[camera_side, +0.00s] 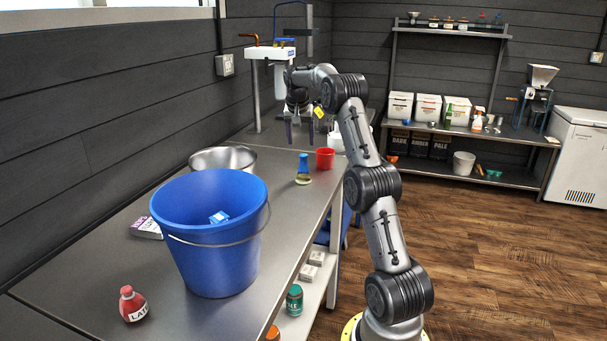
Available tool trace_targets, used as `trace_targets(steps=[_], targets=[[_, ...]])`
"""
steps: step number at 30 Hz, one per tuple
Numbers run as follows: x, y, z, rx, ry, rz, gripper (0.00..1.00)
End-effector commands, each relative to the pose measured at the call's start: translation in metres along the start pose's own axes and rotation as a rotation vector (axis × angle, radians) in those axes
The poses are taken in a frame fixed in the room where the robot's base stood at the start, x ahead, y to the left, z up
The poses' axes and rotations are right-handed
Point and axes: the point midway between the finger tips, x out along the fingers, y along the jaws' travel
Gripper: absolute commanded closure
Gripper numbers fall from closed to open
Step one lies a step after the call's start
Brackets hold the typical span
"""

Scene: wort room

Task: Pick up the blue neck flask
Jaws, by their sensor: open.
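The blue neck flask (303,168) stands upright on the metal bench, with a blue neck and a clear lower part holding something yellowish. It is near the bench's right edge. My gripper (299,138) is above and behind the flask in this view, fingers pointing down and apart. It is open and nothing shows between the fingers. The fingertips are apart from the flask. The exact depth between them is hard to tell.
A red cup (325,158) stands close right of the flask, and a white jug (337,138) behind it. A steel bowl (224,158) and a large blue bucket (210,240) stand left and nearer. A red bottle (132,304) is at front left.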

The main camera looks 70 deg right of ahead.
Motion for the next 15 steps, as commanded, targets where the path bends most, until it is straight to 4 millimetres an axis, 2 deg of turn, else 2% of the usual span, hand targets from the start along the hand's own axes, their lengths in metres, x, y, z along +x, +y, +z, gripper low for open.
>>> trace_targets(steps=[3, 6, 15], targets=[[0.023, 0.001, 0.001, 0.000, -0.002, 0.001, 0.28], [0.037, 0.001, 0.000, 0.000, 0.000, 0.001, 0.28], [0.054, 0.001, 0.000, 0.000, 0.001, 0.000, 0.28]])
